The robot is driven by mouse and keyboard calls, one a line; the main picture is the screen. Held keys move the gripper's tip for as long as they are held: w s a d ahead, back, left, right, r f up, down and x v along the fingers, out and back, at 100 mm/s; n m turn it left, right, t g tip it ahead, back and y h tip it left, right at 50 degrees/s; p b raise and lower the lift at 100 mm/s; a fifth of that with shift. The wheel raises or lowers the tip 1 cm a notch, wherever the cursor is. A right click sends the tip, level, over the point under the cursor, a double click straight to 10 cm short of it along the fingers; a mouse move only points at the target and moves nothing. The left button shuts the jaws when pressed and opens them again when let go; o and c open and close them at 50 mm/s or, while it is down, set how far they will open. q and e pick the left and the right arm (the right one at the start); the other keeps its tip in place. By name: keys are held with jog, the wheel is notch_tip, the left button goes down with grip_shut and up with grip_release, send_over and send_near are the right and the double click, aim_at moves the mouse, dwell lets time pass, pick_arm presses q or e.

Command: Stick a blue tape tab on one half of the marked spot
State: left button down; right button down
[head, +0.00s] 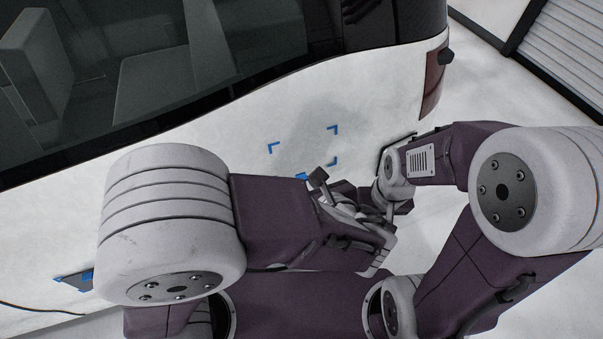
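The marked spot (303,148) is a faint grey patch on the white car side, framed by blue corner marks. Three corners show clearly; the lower left area is hidden by my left arm. A small blue piece (302,176) shows at the edge of my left arm, just below the spot; I cannot tell whether it is a tape tab or part of the marking. My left gripper (328,186) is just below the spot, partly hidden by its own arm. My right gripper (392,205) is close beside it on the right. Neither gripper's opening can be made out.
The car's dark window (190,60) runs above the panel, with a red tail light (433,80) at right. A dark wedge-shaped patch with blue marks (75,280) is at lower left. A dark cable (25,307) lies nearby. The panel above and right of the spot is clear.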

pick_arm(q)
jog(key=shift+w+a+f+b, duration=0.25)
jog(key=shift+w+a+b, duration=0.2)
jog(key=shift+w, duration=0.65)
jog(key=shift+w+a+f+b, duration=0.35)
jog(key=shift+w+b, duration=0.2)
jog(key=shift+w, duration=0.6)
jog(key=shift+w+a+f+b, duration=0.2)
jog(key=shift+w+a+b, duration=0.25)
jog(key=shift+w, duration=0.65)
jog(key=shift+w+a+f, duration=0.1)
jog(key=shift+w+f, duration=0.05)
jog(key=shift+w, duration=0.3)
jog(key=c, duration=1.2)
grip_release()
jog(key=shift+w, duration=0.1)
